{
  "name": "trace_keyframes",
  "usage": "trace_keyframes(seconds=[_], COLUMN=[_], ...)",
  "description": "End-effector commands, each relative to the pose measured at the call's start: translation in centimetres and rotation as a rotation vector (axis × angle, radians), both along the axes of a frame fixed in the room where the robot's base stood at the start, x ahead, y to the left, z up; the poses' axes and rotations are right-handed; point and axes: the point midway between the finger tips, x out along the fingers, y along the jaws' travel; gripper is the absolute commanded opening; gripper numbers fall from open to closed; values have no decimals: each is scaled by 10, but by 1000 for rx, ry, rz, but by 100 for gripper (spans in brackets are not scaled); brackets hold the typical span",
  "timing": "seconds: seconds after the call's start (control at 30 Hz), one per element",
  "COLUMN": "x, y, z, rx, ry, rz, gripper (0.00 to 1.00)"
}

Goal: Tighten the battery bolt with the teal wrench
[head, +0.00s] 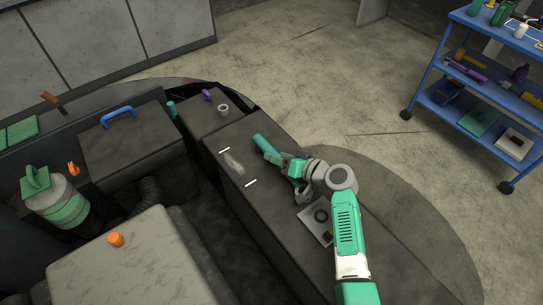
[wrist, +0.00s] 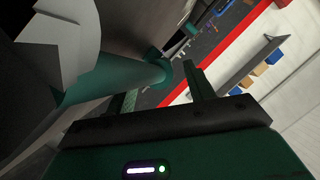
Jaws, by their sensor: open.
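The teal wrench shows in the head view as a teal handle (head: 261,143) beside my gripper, above the long dark ledge. In the wrist view its teal handle (wrist: 110,77) runs close past the left finger, with a large grey head at the upper left. My gripper (head: 273,158) is open; its two green fingers (wrist: 162,88) stand apart in the wrist view. I cannot tell whether the handle lies between the fingers or beside them. A grey ring-shaped piece (head: 223,109) and a purple piece (head: 207,95) sit on the dark box behind. I cannot tell which piece is the battery bolt.
A box with a blue handle (head: 118,116) stands at the left, near a teal-banded canister (head: 62,207). A pale cover with an orange cap (head: 115,239) fills the front left. A blue tool cart (head: 458,55) stands at the right. Open floor lies between.

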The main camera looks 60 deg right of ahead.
Motion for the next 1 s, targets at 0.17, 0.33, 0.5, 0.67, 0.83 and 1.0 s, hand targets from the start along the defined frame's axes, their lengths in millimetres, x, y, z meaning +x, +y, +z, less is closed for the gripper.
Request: trace_keyframes(seconds=[0.17, 0.33, 0.5, 0.67, 0.83, 1.0], x=[0, 0, 0, 0, 0, -4], y=[0, 0, 0, 0, 0, 4], z=[1, 1, 1, 3, 20, 40], rx=[0, 0, 0, -1, -1, 0], ry=[0, 0, -1, -1, -1, 1], rz=[0, 0, -1, 0, 0, 1], gripper=[45, 12, 0, 0, 0, 0])
